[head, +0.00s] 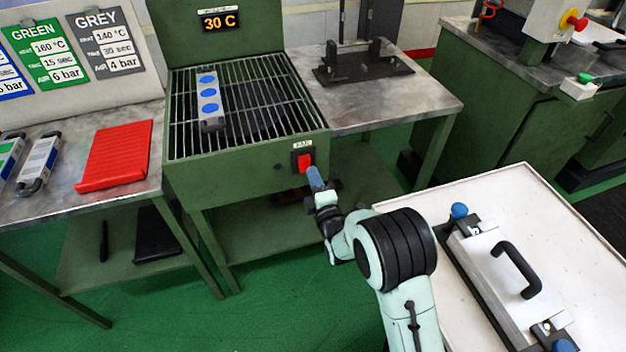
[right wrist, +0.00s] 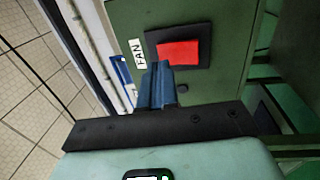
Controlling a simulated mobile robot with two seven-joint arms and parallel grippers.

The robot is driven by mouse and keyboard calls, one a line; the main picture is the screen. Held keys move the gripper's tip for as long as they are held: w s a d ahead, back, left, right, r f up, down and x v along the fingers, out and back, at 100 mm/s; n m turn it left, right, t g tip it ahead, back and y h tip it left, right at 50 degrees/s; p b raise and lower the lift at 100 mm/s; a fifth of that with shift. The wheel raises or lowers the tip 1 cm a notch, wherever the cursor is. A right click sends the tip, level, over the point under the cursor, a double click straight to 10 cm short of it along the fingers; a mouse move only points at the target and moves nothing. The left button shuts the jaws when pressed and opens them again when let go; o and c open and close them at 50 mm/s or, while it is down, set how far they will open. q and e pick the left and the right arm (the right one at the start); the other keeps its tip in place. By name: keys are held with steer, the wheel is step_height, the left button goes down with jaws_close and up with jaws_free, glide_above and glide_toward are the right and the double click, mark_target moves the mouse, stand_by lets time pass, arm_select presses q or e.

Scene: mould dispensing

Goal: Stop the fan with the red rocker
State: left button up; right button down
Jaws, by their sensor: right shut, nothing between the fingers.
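The red rocker (head: 304,161) sits in a black frame on the front of the green fan cabinet (head: 240,183), under a FAN label. It also shows in the right wrist view (right wrist: 178,51), with the FAN label (right wrist: 138,53) beside it. My right gripper (head: 314,178) is shut and empty, its blue fingertips just below the rocker in the head view. In the right wrist view its fingers (right wrist: 157,78) reach to the lower edge of the black frame; whether they touch it I cannot tell. The fan under the grate is a dark shape. My left gripper is not in view.
A grey mould with blue ovals (head: 209,100) lies on the cabinet's grate (head: 265,95). The display (head: 219,20) reads 30 C. A red mat (head: 115,155) lies on the left table. A white-topped table (head: 500,195) with a handled metal mould (head: 505,275) stands right of my arm.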

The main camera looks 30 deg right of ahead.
arm_select(q)
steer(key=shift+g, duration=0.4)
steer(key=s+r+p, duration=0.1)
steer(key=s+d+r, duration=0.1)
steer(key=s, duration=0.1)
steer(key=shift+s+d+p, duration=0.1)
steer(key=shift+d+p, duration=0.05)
steer(key=shift+p, duration=0.25)
arm_select(e)
steer(key=s+a+r, duration=0.1)
steer(key=s+a, duration=0.1)
steer(key=s, duration=0.8)
steer(key=shift+a, duration=0.15)
steer(key=shift+r, duration=0.1)
